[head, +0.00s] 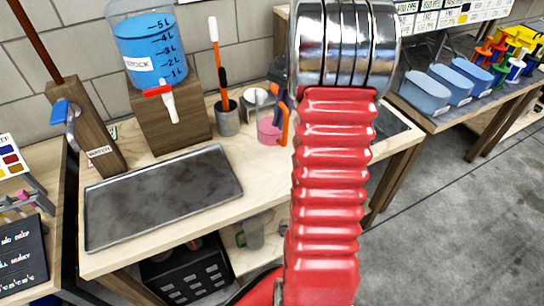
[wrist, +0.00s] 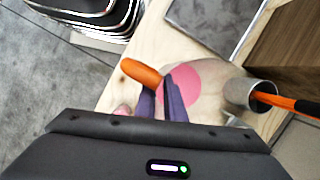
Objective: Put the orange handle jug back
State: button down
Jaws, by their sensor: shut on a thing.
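The orange handle jug (head: 267,131) is clear with pink liquid in it and stands at the back of the wooden bench, partly hidden by my red arm. Its orange handle (wrist: 142,73) shows in the wrist view, with the pink round body (wrist: 199,78) to the right. My gripper (wrist: 162,96) is shut on the handle, its dark purple fingers by the handle. In the head view my gripper (head: 280,85) shows only in part, left of the arm. Whether the jug's base touches the bench is hard to tell.
A grey cup (head: 227,118) with an orange-handled brush stands close left of the jug. A dark metal tray (head: 165,195) covers the bench's left front. A wooden stand holds a blue-filled dispenser (head: 148,50). Blue tubs (head: 425,92) sit on the right table. A black crate (head: 187,272) is below.

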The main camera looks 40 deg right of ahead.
aim_at(280, 142)
jog(key=shift+f, duration=2.45)
jog(key=shift+f, duration=2.5)
jog(key=c, duration=1.8)
grip_release()
